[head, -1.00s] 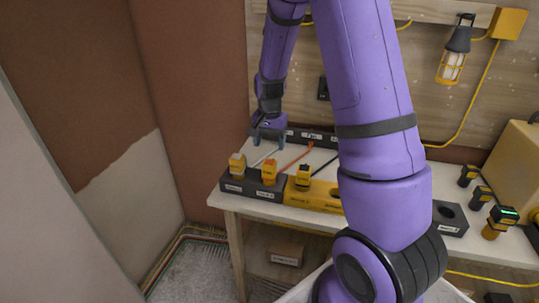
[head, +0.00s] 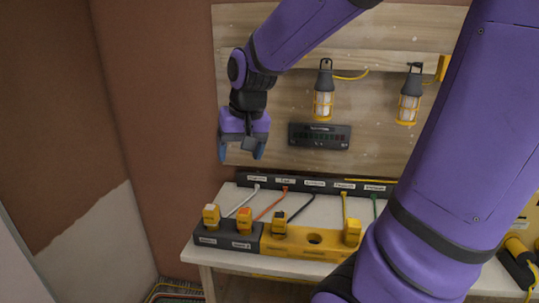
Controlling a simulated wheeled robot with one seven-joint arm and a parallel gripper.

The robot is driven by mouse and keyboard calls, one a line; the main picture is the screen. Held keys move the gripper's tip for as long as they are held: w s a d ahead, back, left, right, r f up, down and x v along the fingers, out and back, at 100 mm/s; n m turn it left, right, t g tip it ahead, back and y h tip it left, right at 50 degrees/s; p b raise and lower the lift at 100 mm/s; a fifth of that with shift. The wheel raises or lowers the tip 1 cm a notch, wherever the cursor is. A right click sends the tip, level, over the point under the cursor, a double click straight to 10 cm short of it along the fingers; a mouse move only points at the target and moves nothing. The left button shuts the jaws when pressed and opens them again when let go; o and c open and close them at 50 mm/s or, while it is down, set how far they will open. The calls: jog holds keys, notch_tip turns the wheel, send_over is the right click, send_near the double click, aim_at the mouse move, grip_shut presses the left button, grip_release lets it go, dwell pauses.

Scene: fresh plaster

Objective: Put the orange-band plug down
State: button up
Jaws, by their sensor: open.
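The orange-band plug (head: 244,221) is a yellow plug with an orange top and an orange cable (head: 268,206). It stands upright in the right part of the dark grey block (head: 228,241) at the left of the bench. My gripper (head: 241,152) is open and empty, pointing down. It is in the air well above the plugs, in front of the wall, and apart from everything. The bottom of the plug is hidden in the block.
Another yellow plug (head: 211,216) with a white cable stands beside it. The yellow strip (head: 296,247) holds plugs with black (head: 279,223) and yellow cables (head: 352,233), with an empty round socket (head: 314,239) between. Two lamps hang on the wooden wall (head: 180,90).

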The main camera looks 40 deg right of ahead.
jog(key=s+a+r+n+t, duration=0.1)
jog(key=s+a+r+n, duration=0.1)
jog(key=s, duration=0.5)
jog(key=s+a+r+n+t, duration=0.1)
jog(key=s+a+r+n, duration=0.1)
jog(key=s, duration=0.5)
jog(key=shift+r+n, duration=0.3)
jog(key=shift+r, duration=0.15)
